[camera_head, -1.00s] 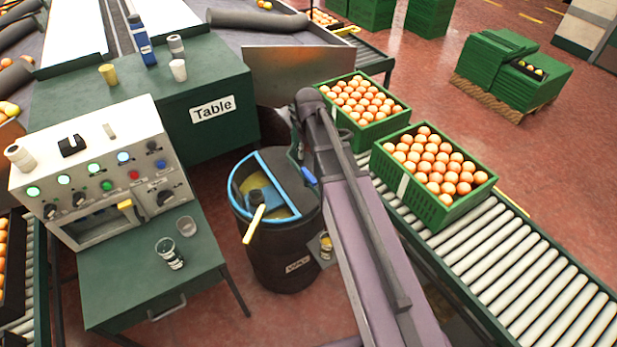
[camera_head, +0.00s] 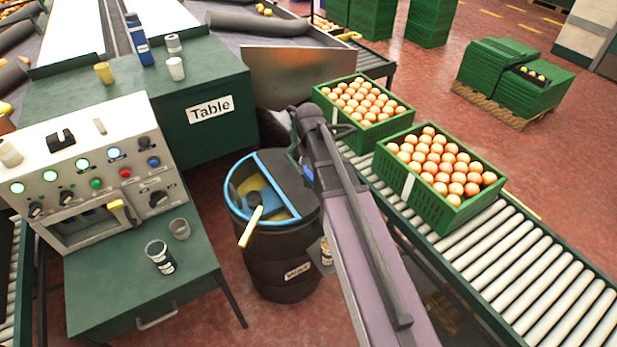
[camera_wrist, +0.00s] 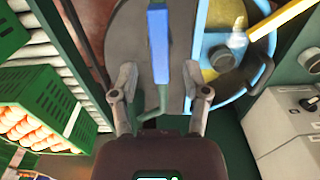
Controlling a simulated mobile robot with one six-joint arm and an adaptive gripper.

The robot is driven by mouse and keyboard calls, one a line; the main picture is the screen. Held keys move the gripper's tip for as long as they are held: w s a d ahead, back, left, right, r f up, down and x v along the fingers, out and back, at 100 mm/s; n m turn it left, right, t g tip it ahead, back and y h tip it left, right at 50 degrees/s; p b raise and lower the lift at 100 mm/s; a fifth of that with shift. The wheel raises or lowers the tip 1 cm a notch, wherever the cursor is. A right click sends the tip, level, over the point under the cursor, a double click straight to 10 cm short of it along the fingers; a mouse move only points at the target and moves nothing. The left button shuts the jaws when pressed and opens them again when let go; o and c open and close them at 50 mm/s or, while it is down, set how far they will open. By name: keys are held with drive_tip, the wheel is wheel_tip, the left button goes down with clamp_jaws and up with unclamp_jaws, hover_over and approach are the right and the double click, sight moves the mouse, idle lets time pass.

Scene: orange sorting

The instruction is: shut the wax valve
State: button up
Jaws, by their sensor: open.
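The wax drum (camera_head: 283,283) is a dark barrel with a "Wax" label and a blue rim, standing left of my arm in the head view. In the wrist view, a blue lever (camera_wrist: 159,45), apparently the valve handle, points up the picture over the drum's dark lid (camera_wrist: 140,25). A green pipe piece shows below it. My gripper (camera_wrist: 161,85) is open, with its fingers to either side of the lever's line. I cannot tell whether they touch it. In the head view, a bit of blue (camera_head: 307,172) shows beside my arm, which hides most of the gripper.
A yellow-handled brush (camera_head: 251,226) leans out of the drum's open half. Two green crates (camera_head: 427,206) of oranges stand on the roller conveyor (camera_head: 510,265) to the right. A control panel (camera_head: 85,165) and a green bench (camera_head: 140,275) with cups stand left.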

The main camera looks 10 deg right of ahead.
sight(309, 176)
drive_tip(key=shift+f+b, duration=1.15)
drive_tip(key=shift+f, duration=0.3)
clamp_jaws()
